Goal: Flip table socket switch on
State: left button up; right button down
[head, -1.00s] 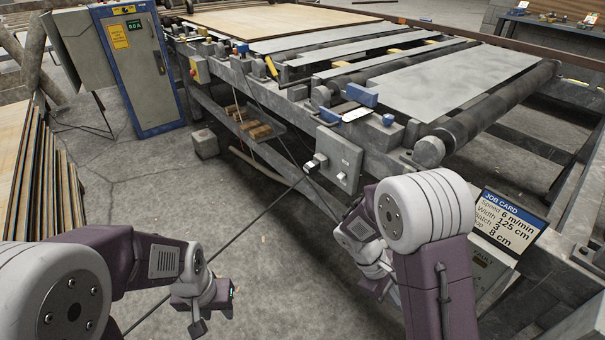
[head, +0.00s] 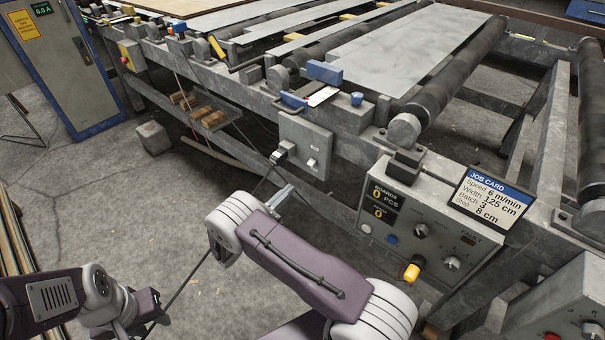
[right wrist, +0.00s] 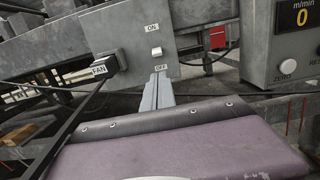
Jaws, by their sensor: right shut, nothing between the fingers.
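The table socket is a grey metal box (head: 305,143) on the machine's side rail. Its small white switch (head: 312,163) also shows in the right wrist view (right wrist: 156,52), between an ON label above and an OFF label below. I cannot tell which way the switch is tipped. A plug (head: 281,153) marked FAN (right wrist: 104,67) sits at the box's left side. My right gripper (head: 287,190) is shut and empty, with its tips just below the switch, near the OFF label. Contact is unclear. My left gripper (head: 150,328) is low at the left; its fingers are unclear.
A control panel (head: 425,215) with knobs and a yellow-capped control stands right of the socket, with a job card (head: 490,199) above. Rollers and metal sheets (head: 400,50) lie above. Floor at left is open.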

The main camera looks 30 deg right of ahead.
jog(key=b, duration=0.2)
send_near(315, 165)
jog(key=x, duration=0.4)
jog(key=shift+w+d+f, duration=0.2)
jog(key=shift+d+f, duration=0.05)
jog(key=shift+d, duration=0.05)
jog(key=shift+w+d+r, duration=0.15)
jog(key=shift+w+d, duration=0.15)
jog(key=shift+d, duration=0.35)
jog(key=shift+r, duration=0.1)
